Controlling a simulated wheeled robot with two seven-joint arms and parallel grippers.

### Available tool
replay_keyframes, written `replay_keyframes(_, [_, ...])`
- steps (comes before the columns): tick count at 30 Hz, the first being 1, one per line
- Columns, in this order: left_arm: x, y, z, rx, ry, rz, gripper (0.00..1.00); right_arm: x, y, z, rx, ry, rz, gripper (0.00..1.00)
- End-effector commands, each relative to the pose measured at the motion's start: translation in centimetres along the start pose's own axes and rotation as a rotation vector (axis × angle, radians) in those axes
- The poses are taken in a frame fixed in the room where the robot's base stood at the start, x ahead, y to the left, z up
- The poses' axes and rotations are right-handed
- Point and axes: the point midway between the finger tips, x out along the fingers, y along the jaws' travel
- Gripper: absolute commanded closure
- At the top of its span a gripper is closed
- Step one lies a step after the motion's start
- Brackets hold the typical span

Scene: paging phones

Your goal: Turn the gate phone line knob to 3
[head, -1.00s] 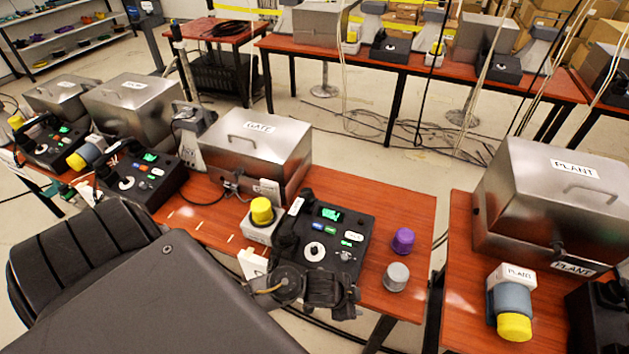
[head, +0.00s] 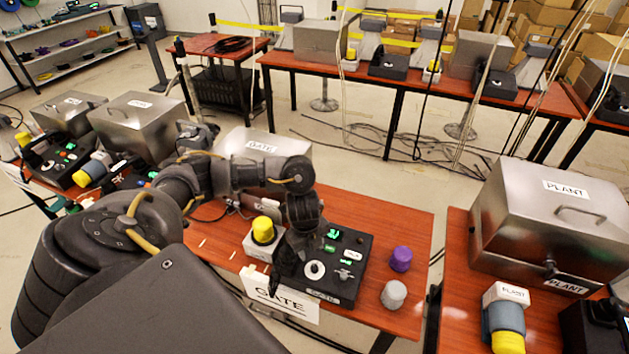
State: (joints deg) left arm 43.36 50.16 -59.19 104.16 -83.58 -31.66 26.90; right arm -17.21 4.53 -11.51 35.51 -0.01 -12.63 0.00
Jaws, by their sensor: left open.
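The gate phone (head: 352,247) is a black box on the red-brown table, with a green-lit display, small buttons and a handset side at its left. A round white dial with a dark centre (head: 314,270) is on its face, and a small dark knob (head: 344,274) is to the right of it. Their markings are too small to read. My left gripper (head: 280,272) is open and points down by the phone's left side, left of the white dial, partly hiding the handset area. I cannot tell whether it touches anything. My right gripper is not in view.
A yellow-capped device (head: 263,230) stands left of the phone. A purple knob (head: 401,259) and a grey knob (head: 394,294) stand to its right. A metal GATE box (head: 248,140) is behind my arm. A GATE sign (head: 300,306) hangs at the front edge.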

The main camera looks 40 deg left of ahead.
Motion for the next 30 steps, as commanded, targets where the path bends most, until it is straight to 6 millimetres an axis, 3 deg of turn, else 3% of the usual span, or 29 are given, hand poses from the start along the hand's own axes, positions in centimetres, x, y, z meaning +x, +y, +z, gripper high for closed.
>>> replay_keyframes(5, [3.1,0.2,-0.1,-0.004,0.003,0.005,0.56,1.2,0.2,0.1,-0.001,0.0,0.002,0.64])
replay_keyframes(15, [8.7,0.1,-0.1,-0.003,0.002,0.003,0.56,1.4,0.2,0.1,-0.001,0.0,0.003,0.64])
replay_keyframes(21, [10.2,0.1,-0.1,-0.002,0.002,0.001,0.56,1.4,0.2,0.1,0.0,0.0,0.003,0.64])
replay_keyframes(30, [10.4,0.0,-0.1,-0.001,0.001,-0.001,0.56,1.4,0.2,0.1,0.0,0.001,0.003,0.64])
